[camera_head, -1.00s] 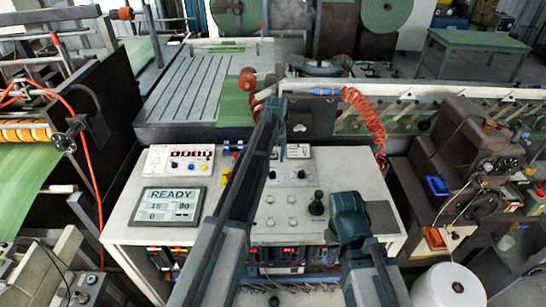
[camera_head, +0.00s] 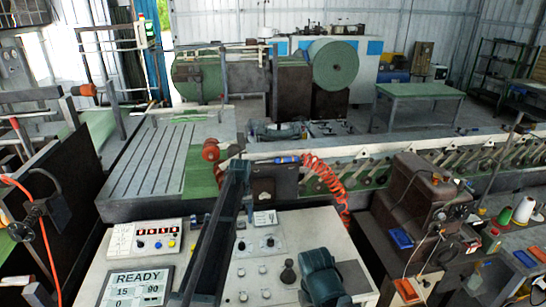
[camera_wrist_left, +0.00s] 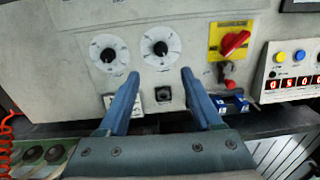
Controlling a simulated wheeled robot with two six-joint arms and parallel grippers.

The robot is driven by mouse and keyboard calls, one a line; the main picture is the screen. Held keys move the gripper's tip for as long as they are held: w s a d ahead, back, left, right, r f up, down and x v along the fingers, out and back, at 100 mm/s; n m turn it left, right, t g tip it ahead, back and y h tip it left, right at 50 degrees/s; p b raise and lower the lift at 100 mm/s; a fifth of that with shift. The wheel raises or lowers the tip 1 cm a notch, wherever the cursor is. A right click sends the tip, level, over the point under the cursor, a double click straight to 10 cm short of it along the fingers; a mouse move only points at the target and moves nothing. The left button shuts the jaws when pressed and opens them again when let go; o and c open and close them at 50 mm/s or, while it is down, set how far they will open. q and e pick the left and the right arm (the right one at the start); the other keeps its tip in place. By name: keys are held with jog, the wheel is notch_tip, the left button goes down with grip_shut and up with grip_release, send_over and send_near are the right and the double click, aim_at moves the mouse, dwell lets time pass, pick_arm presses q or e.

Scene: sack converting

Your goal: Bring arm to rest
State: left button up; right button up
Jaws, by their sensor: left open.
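My left arm reaches forward over the pale control console (camera_head: 295,255) in the head view. My left gripper (camera_head: 250,208) hangs from its far end, above the console's back part, small and partly hidden by the arm. In the left wrist view, the left gripper's two blue fingers (camera_wrist_left: 160,74) stand apart with nothing between them. Beyond the fingertips is a panel with two round dials (camera_wrist_left: 160,48). Part of my right arm (camera_head: 322,277) shows at the bottom of the head view; its gripper is out of view.
A READY screen (camera_head: 138,287) and a button box (camera_head: 155,238) sit on the console. A black joystick (camera_head: 288,272) stands upright there. An orange coiled hose (camera_head: 328,185) hangs behind. A brown machine (camera_head: 415,195) stands to the right. In the wrist view a red switch (camera_wrist_left: 235,43) is on a yellow plate.

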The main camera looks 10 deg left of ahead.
pick_arm(q)
jog(key=s+d+f+m+b, duration=0.2)
jog(key=s+d+f+b, duration=0.2)
jog(key=s, duration=0.8)
jog(key=s+d+f+m+b, duration=0.2)
jog(key=s+d+f+b, duration=0.2)
jog(key=s, duration=0.8)
jog(key=s+d+f+m+b, duration=0.3)
jog(key=s+d, duration=0.5)
jog(key=s, duration=0.4)
jog(key=shift+s+f+y+b, duration=0.15)
jog(key=shift+f+y+b, duration=0.25)
jog(key=shift+f+b, duration=0.2)
jog(key=shift+a, duration=0.1)
